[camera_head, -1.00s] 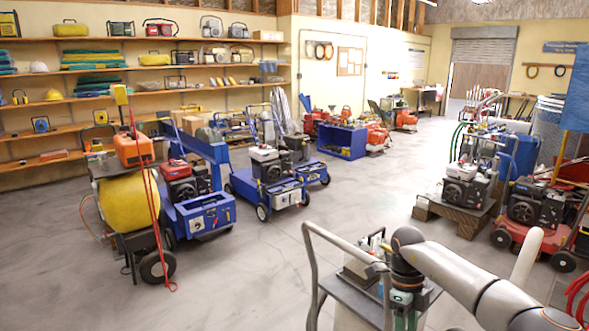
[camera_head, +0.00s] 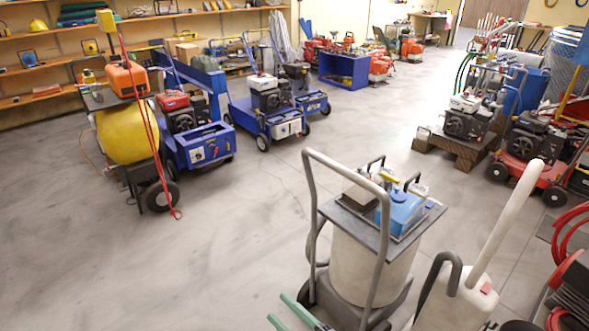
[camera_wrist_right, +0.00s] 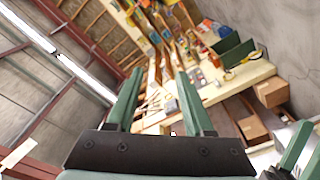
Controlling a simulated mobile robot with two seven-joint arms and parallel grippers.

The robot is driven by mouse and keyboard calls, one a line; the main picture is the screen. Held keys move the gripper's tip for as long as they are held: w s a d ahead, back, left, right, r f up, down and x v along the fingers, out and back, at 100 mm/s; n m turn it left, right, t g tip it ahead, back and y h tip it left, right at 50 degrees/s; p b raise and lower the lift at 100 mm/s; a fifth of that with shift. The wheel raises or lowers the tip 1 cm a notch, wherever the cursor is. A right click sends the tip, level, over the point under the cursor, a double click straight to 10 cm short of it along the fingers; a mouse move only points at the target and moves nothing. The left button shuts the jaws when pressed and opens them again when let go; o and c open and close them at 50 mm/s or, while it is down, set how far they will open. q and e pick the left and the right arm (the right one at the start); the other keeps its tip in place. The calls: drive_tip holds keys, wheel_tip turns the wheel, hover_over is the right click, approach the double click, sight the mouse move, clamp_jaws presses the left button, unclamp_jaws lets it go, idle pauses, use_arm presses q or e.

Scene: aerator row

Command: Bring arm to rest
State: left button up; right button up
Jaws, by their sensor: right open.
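My right gripper (camera_head: 290,314) shows at the bottom edge of the head view, where only its green fingertips are in the picture. In the right wrist view its two green fingers (camera_wrist_right: 160,105) stand well apart, with nothing held between them. The rest of my right arm is out of the head view. My left gripper cannot be made out in the head view.
A cart with a grey top (camera_head: 345,215) and a blue box (camera_head: 403,212) stands just beyond my right gripper. A whitish tank with a handle (camera_head: 455,300) is right of it. Blue machines (camera_head: 200,147) stand further left. The floor at left front is clear.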

drive_tip(key=s+d+f+m+g+h, duration=0.3)
drive_tip(key=s+d+f+m+h, duration=0.7)
drive_tip(key=s+d+f+m, duration=0.3)
drive_tip(key=s+d+m, duration=0.3)
drive_tip(key=d, duration=0.3)
drive_tip(key=shift+s+f+m+g+h, duration=0.2)
drive_tip(key=shift+f+m+g+h, duration=0.1)
drive_tip(key=shift+f+g+h, duration=0.1)
